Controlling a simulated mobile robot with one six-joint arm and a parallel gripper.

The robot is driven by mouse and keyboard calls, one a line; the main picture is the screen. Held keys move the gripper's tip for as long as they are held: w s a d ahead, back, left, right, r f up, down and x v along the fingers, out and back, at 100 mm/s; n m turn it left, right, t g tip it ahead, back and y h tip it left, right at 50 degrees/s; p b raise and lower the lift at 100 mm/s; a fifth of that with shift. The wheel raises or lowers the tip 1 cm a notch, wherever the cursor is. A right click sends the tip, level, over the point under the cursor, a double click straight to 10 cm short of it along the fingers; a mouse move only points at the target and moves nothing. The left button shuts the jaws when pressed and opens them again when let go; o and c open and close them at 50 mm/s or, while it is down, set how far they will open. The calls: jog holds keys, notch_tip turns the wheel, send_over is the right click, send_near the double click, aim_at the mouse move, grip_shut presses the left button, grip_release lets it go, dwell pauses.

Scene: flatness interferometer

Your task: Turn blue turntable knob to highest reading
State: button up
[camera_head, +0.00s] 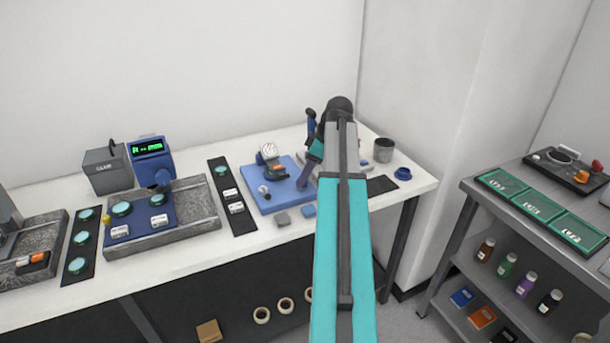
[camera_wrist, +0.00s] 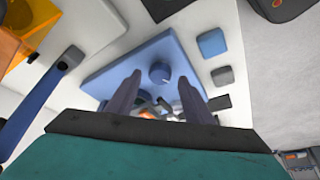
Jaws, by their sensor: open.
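The blue knob (camera_wrist: 160,73), round with a pale mark on top, stands on a blue base plate (camera_wrist: 118,78) in the wrist view. In the head view the plate (camera_head: 262,207) sits on the white bench, and my gripper seems to hide the knob. My gripper (camera_wrist: 160,82) is open; its fingertips show on either side of the knob, and I cannot tell whether they touch it. My gripper also shows in the head view (camera_head: 304,176), over the plate's right part. A dial gauge (camera_head: 269,153) stands at the plate's back; its reading is too small to make out.
A grey block (camera_head: 282,218) and a blue block (camera_head: 308,211) lie in front of the plate. A grey cup (camera_head: 384,150) and a blue ring (camera_head: 403,174) stand at the bench's right end.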

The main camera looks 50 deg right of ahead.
jog(key=shift+x, duration=0.8)
jog(key=shift+c, duration=0.2)
jog(key=c, duration=1)
jog(key=shift+m, duration=0.5)
jog(key=m, duration=0.1)
jog(key=m+h, duration=0.2)
jog(key=m, duration=0.1)
jog(key=shift+a, duration=0.25)
jog(key=m+h, duration=0.1)
jog(key=m, duration=0.2)
jog(key=m+h+p, duration=0.1)
jog(key=m, duration=0.2)
jog(key=shift+a+m, duration=0.15)
jog(key=shift+m, duration=0.15)
jog(key=shift+h, duration=0.3)
